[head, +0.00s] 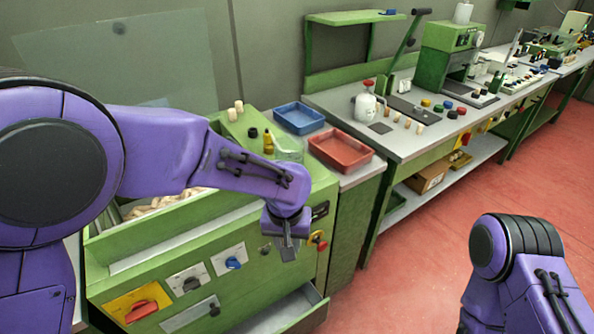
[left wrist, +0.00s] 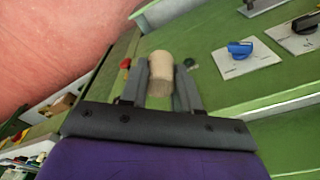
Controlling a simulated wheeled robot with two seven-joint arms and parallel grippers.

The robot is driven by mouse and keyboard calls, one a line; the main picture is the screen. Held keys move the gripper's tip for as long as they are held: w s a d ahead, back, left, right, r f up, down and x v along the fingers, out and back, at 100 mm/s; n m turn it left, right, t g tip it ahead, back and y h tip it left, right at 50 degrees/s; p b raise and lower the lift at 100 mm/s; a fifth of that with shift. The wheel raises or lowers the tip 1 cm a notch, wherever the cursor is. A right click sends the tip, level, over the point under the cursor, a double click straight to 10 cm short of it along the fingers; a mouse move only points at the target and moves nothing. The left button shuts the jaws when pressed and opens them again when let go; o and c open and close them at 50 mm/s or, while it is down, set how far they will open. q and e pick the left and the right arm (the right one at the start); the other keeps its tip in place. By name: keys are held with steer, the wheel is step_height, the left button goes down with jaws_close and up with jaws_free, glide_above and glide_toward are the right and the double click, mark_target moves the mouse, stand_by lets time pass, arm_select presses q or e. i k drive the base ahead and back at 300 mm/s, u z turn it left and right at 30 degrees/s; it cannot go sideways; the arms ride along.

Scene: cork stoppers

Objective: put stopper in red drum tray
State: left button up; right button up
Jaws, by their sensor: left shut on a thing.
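My left gripper (left wrist: 161,82) is shut on a beige cork stopper (left wrist: 160,68), which shows between its two fingers in the left wrist view. In the head view my left gripper (head: 287,250) hangs in front of the green machine's front panel, near its right corner; the stopper is hard to make out there. The red tray (head: 341,150) sits at the machine's right end, above and to the right of my left gripper, and looks empty. My right arm shows at the lower right of the head view, but its gripper is out of view.
A blue tray (head: 299,117) sits behind the red tray. Corks fill a bin (head: 130,212) on the green machine (head: 170,262). An open drawer (head: 285,312) juts out below. A workbench (head: 400,145) with small items stands right.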

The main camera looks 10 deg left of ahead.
mark_target(345, 158)
steer(key=u, duration=0.75)
steer(key=k, duration=0.2)
steer(key=z, duration=1.9)
steer(key=i, duration=1.6)
steer(key=u, duration=0.85)
steer(key=i, duration=0.45)
steer(key=u, duration=0.4)
